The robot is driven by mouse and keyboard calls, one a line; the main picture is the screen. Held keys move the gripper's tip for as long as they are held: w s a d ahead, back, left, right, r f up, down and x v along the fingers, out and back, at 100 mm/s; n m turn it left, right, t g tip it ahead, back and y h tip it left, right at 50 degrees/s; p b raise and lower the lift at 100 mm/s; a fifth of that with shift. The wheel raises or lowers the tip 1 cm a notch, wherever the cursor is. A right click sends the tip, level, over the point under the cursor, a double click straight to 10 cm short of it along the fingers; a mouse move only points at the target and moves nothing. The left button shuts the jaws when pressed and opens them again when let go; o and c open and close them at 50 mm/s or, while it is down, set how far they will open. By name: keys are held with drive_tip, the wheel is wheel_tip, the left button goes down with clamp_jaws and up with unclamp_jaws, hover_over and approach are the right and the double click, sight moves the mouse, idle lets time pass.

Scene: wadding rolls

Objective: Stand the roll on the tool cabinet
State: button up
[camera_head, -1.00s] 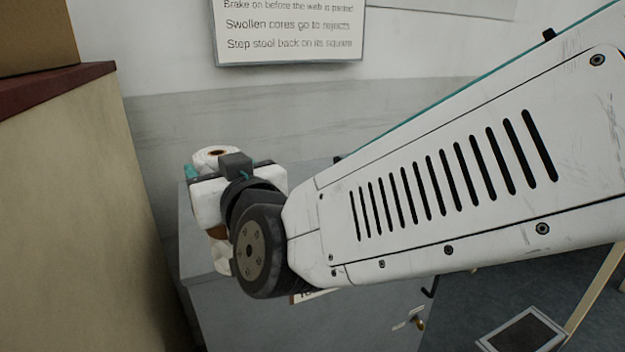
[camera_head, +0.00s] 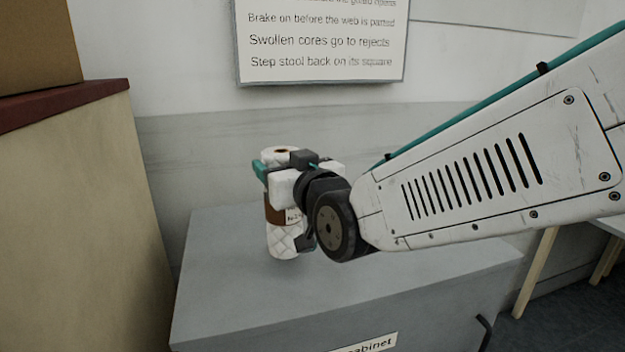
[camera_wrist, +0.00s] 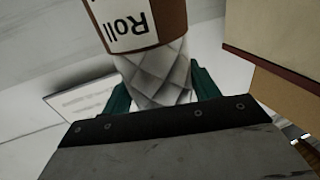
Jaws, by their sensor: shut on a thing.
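The roll (camera_head: 284,240) is white and quilted, with a brown band and a white label. It is upright above the top of the grey tool cabinet (camera_head: 225,295), toward its back left part. I cannot tell whether its lower end touches the top. My gripper (camera_head: 279,172) is shut on the roll near its upper part, and my wrist hides some of its right side. In the wrist view the roll (camera_wrist: 158,75) shows between the teal fingers of my gripper (camera_wrist: 160,95), with "Roll" readable on its label. The cabinet's front label shows "cabinet", partly cut off.
A beige unit with a dark red top (camera_head: 75,100) stands close on the left, with a brown box (camera_head: 35,45) on it. A wall with a sign (camera_head: 320,40) is behind the cabinet. The cabinet top around the roll is clear. A table with wooden legs (camera_head: 537,270) is at the right.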

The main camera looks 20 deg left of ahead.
drive_tip(key=shift+w+d+f, duration=0.25)
drive_tip(key=shift+w+f, duration=0.7)
drive_tip(key=shift+f, duration=0.05)
drive_tip(key=shift+w+d+f, duration=0.2)
drive_tip(key=shift+w+f, duration=0.7)
drive_tip(key=shift+f, duration=0.15)
drive_tip(key=o, duration=1.2)
drive_tip(key=v, duration=1.2)
